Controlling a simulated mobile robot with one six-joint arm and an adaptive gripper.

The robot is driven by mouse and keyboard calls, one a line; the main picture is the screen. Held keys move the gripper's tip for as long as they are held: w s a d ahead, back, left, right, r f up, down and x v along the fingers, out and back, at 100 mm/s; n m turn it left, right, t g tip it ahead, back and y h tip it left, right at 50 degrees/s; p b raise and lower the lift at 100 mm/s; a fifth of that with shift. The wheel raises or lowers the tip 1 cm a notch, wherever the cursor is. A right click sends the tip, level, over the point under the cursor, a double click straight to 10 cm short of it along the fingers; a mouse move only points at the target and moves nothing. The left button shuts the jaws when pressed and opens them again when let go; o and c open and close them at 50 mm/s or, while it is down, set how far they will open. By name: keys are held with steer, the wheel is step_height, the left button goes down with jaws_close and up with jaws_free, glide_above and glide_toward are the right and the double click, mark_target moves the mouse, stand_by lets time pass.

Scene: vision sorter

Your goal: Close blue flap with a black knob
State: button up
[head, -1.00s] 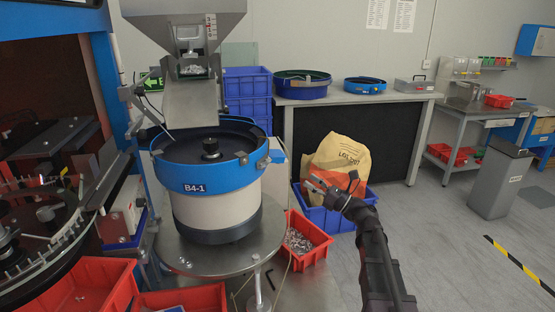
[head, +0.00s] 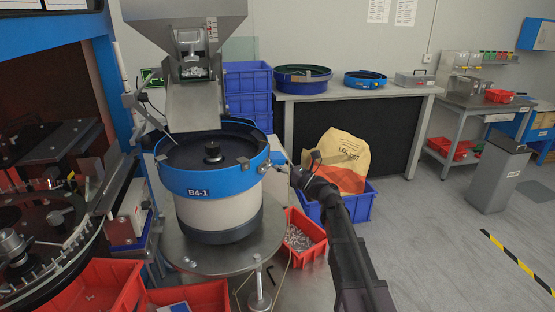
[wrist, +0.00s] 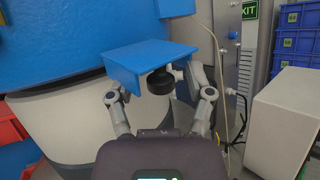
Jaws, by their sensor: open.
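In the wrist view, a blue flap (wrist: 146,59) juts out from the blue side of the machine, with its flat face tilted toward me. A round black knob (wrist: 158,82) sits at its lower right edge. My gripper (wrist: 160,96) is open, with one finger on each side of the knob. Parts of the fingertips are hidden behind the flap, and I cannot tell whether they touch it. In the head view my gripper (head: 288,168) is beside the right side of the blue bowl feeder marked B4-1 (head: 230,180); the flap and knob are too small to make out there.
A pale box (wrist: 285,125) stands close on the right in the wrist view, with hanging cables between it and my gripper. In the head view, a red bin of metal parts (head: 318,252) and a blue crate with a paper sack (head: 362,207) lie below my arm.

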steer(key=shift+w+a, duration=0.1)
steer(key=shift+a, duration=0.05)
jaws_close()
